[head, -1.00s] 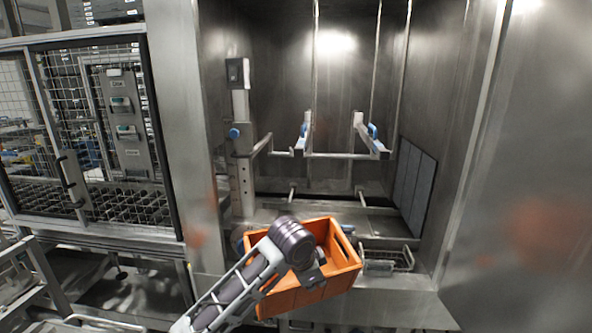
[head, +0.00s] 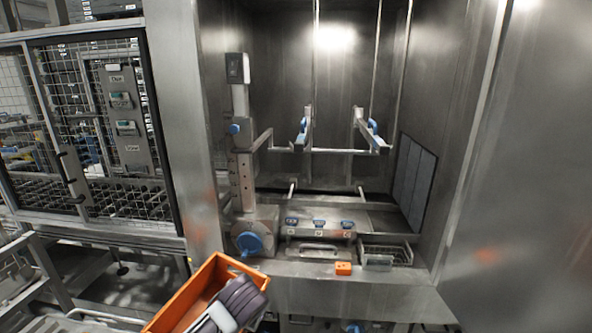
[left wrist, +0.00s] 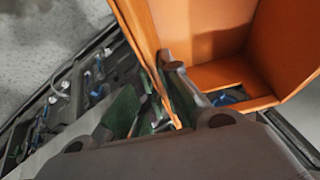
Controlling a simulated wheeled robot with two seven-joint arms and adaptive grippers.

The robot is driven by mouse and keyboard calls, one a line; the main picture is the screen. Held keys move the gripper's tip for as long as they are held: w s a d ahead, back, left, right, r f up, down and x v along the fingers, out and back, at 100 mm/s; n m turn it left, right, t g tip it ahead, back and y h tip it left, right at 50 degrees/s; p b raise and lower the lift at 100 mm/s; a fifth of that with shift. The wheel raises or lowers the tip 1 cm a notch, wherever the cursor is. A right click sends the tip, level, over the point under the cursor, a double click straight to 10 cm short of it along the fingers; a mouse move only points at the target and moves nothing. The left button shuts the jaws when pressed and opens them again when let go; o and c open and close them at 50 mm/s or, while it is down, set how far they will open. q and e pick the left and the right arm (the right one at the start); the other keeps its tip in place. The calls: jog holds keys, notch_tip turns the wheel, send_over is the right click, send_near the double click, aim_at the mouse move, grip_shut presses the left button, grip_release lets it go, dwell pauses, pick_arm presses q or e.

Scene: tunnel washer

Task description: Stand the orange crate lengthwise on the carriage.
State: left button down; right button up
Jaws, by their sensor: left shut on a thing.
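The orange crate (head: 190,285) is at the bottom of the head view, left of centre, tilted and cut off by the lower edge. My left gripper (left wrist: 158,88) is shut on one crate wall in the left wrist view, and the crate's inside (left wrist: 215,35) looks empty except for a blue thing seen through its lower opening. In the head view my left arm covers part of the crate and the fingertips are hidden. What looks like the carriage (head: 330,152), a metal frame with two prongs and blue clips, stands empty inside the washer chamber. My right gripper is not in view.
A blue knob (head: 250,243), a panel with blue buttons (head: 320,224), a small orange block (head: 343,268) and a wire basket (head: 388,254) line the chamber's front sill. A mesh door (head: 95,140) stands at left. Steel walls flank the chamber opening.

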pick_arm(q)
jog(key=s+a+f+n, duration=0.1)
jog(key=a, duration=0.2)
jog(key=a+f+n+y, duration=0.1)
jog(key=a+f+n, duration=0.1)
jog(key=s+a+f+n+g+y, duration=0.1)
jog(key=a+f+n, duration=0.1)
jog(key=a, duration=0.1)
jog(key=shift+s+a, duration=0.3)
jog(key=shift+a, duration=0.05)
jog(key=shift+w+d+r, duration=0.4)
jog(key=shift+w+d, duration=0.1)
jog(key=shift+d, duration=0.2)
jog(key=shift+a, duration=0.15)
jog(key=shift+s+a+f, duration=0.35)
jog(key=shift+s+a, duration=0.1)
jog(key=shift+a, duration=0.05)
jog(key=shift+f+b, duration=2.05)
jog(key=shift+b, duration=0.05)
dwell(0.6)
